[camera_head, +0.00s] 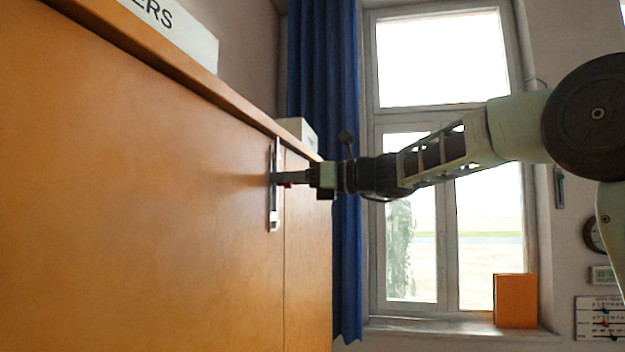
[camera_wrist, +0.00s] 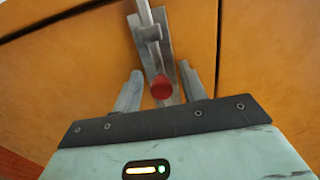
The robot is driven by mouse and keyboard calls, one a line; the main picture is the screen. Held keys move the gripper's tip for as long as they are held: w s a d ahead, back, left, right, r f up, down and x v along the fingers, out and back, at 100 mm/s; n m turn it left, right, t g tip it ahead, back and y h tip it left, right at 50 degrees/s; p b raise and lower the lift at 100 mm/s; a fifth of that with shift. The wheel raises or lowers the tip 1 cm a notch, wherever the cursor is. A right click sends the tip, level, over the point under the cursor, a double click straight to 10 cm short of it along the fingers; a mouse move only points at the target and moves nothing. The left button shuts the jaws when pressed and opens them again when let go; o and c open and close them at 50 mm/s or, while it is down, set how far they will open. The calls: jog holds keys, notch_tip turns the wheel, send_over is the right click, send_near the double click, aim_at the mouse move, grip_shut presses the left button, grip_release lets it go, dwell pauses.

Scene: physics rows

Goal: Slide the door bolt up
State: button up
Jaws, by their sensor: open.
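The door bolt (camera_head: 274,205) is a metal bolt on a narrow vertical plate, mounted on the orange wooden cabinet door near a seam. In the wrist view the bolt's plate (camera_wrist: 154,45) runs up from between my fingers, with a round red knob (camera_wrist: 161,87) at its lower end. My gripper (camera_head: 290,178) reaches the bolt from the right in the head view. In the wrist view my gripper (camera_wrist: 158,90) is open, with one finger on each side of the red knob. I cannot tell whether either finger touches it.
The cabinet (camera_head: 150,200) fills the left of the head view, with a lettered sign (camera_head: 180,30) and a white box (camera_head: 299,130) on top. Behind are a blue curtain (camera_head: 322,70), a window, and an orange box (camera_head: 515,300) on the sill.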

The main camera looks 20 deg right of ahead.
jog(key=b+v, duration=0.7)
jog(key=v, duration=1)
jog(key=s+a+f+n+g+h+b, duration=0.1)
jog(key=s+a+f+n+g+h, duration=0.15)
jog(key=a+f, duration=0.55)
jog(key=s+a+f+n+g+h+b, duration=0.1)
jog(key=a+f+n+g, duration=0.3)
jog(key=f, duration=0.8)
jog(key=s+a+f+n+g+h+b, duration=0.15)
jog(key=a+f+n, duration=0.25)
jog(key=a+f, duration=0.45)
jog(key=s+f+n+g+h+b, duration=0.1)
jog(key=s+f+n+h, duration=0.3)
jog(key=s+f+n, duration=0.7)
jog(key=s+f+n+g+h+b, duration=0.1)
jog(key=s+f+n+h, duration=0.4)
jog(key=s+f+n, duration=0.6)
notch_tip(320, 180, down, 6)
jog(key=shift+s+d+f+g+b, duration=0.1)
jog(key=shift+s+d+g+b, duration=0.15)
jog(key=shift+s+b, duration=0.65)
